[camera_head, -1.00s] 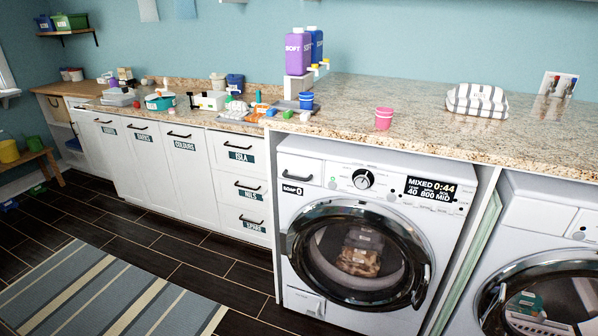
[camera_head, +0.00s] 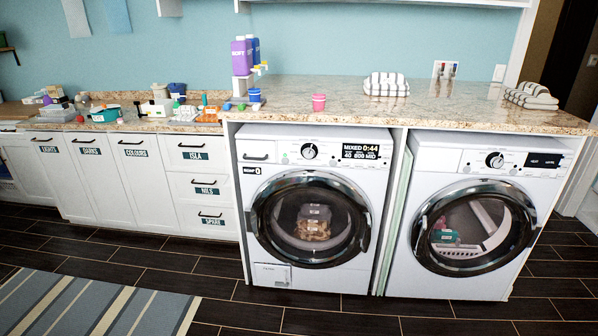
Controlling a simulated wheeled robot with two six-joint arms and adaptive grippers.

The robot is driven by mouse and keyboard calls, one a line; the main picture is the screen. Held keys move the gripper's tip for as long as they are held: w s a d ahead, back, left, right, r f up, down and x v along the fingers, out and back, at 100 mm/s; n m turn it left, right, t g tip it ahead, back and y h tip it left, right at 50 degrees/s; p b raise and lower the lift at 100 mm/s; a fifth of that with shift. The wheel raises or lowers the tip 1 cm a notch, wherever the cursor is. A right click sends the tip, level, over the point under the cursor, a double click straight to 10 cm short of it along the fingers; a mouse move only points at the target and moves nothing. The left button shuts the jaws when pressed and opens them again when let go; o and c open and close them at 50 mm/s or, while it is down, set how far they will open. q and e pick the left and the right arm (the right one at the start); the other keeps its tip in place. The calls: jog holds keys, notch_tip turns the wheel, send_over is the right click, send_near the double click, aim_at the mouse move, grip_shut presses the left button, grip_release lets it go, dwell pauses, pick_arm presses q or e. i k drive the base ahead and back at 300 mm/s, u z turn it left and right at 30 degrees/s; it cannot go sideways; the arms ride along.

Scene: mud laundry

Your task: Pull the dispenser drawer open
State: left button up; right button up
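The dispenser drawer (camera_head: 257,151) is at the top left of the front of the left washing machine (camera_head: 335,258). It has a dark bar handle (camera_head: 256,157) and looks closed, flush with the panel. A small dark label with a "0" sits just below it. The machine's display (camera_head: 360,151) reads "MIXED 0:44". Laundry shows behind its round closed door (camera_head: 312,219). Neither of my grippers is in view.
A granite counter (camera_head: 450,112) runs above both machines, with a pink cup (camera_head: 319,102) and folded striped towels (camera_head: 386,84) on it. A second machine (camera_head: 470,225) stands to the right. White cabinets (camera_head: 118,185) line the left. A striped rug (camera_head: 85,305) lies on the dark floor, which is otherwise clear in front.

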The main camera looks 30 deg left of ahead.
aim_at(249, 151)
jog(key=z, duration=0.75)
jog(key=k, duration=0.1)
jog(key=u, duration=1.8)
jog(key=i, duration=1.8)
jog(key=z, duration=0.9)
